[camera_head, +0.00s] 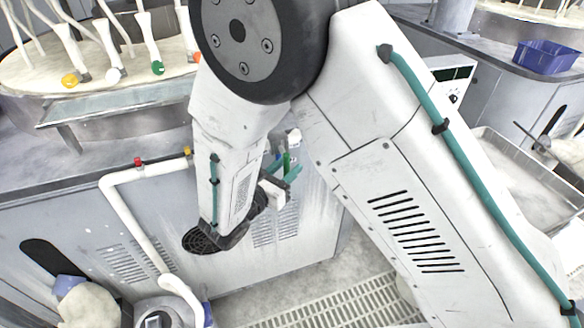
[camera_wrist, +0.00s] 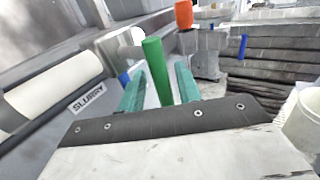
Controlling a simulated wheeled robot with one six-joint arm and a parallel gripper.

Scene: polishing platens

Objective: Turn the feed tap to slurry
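In the wrist view a green handle (camera_wrist: 157,70), which looks like the tap's lever, stands up at a slight tilt. My gripper (camera_wrist: 158,85) has two teal fingers, one on each side of the handle, with a visible gap on both sides. I cannot tell how deep the handle sits between them. A SLURRY label (camera_wrist: 87,98) is on the grey surface left of the fingers. In the head view my gripper (camera_head: 285,172) is by the bench front, and my arm hides most of the tap.
An orange-red handle (camera_wrist: 184,14) stands behind in the wrist view. A thick white pipe (camera_wrist: 50,85) lies at left. In the head view, white piping (camera_head: 120,205) runs along the grey bench. A blue bin (camera_head: 545,57) stands at right, and a floor grating (camera_head: 330,303) lies below.

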